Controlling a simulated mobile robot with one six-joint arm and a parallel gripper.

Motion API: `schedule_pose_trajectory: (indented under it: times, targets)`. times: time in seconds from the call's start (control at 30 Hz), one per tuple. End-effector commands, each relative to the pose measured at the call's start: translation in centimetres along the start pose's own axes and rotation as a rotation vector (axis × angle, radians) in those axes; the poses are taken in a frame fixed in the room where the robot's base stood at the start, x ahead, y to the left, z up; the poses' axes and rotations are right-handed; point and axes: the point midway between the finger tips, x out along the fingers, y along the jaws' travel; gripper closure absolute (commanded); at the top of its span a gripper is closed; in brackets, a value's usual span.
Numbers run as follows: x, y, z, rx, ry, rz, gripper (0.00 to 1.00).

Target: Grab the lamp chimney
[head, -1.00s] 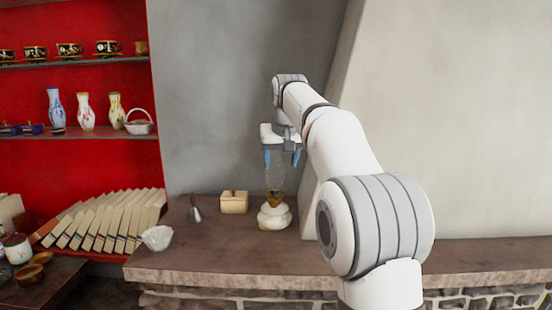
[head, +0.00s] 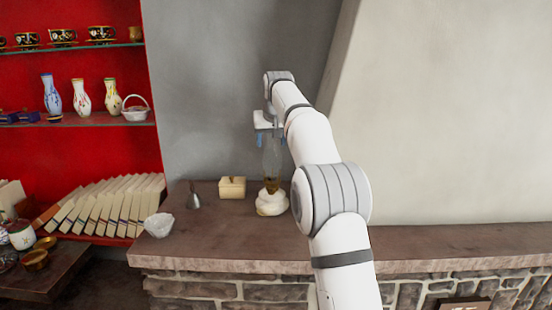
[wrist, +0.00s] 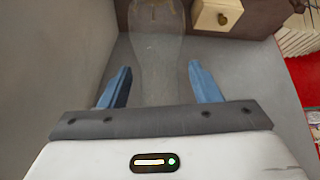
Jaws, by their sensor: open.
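The lamp chimney (head: 271,158) is a clear glass tube standing upright on a white lamp base (head: 272,203) on the stone ledge. My gripper (head: 270,139) is at the chimney's upper part in the head view. In the wrist view my gripper (wrist: 158,85) is open, with one finger on each side of the glass and a visible gap to each. Part of the chimney is hidden behind my gripper's body.
A cream box (head: 232,187), a small grey metal vessel (head: 194,198) and a white bowl (head: 159,225) stand left of the lamp on the ledge (head: 215,240). A grey wall is close behind. Red shelves with vases and books are at left.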

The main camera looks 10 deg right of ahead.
Motion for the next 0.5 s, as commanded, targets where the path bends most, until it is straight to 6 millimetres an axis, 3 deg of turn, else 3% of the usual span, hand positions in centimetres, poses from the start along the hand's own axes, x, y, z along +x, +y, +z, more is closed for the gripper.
schedule_pose_trajectory:
  times: [0.27,0.5]
  targets:
    - [0.57,0.01,0.04,0.000,0.000,0.000,0.43]
    - [0.55,0.00,0.04,0.000,0.000,0.000,0.61]
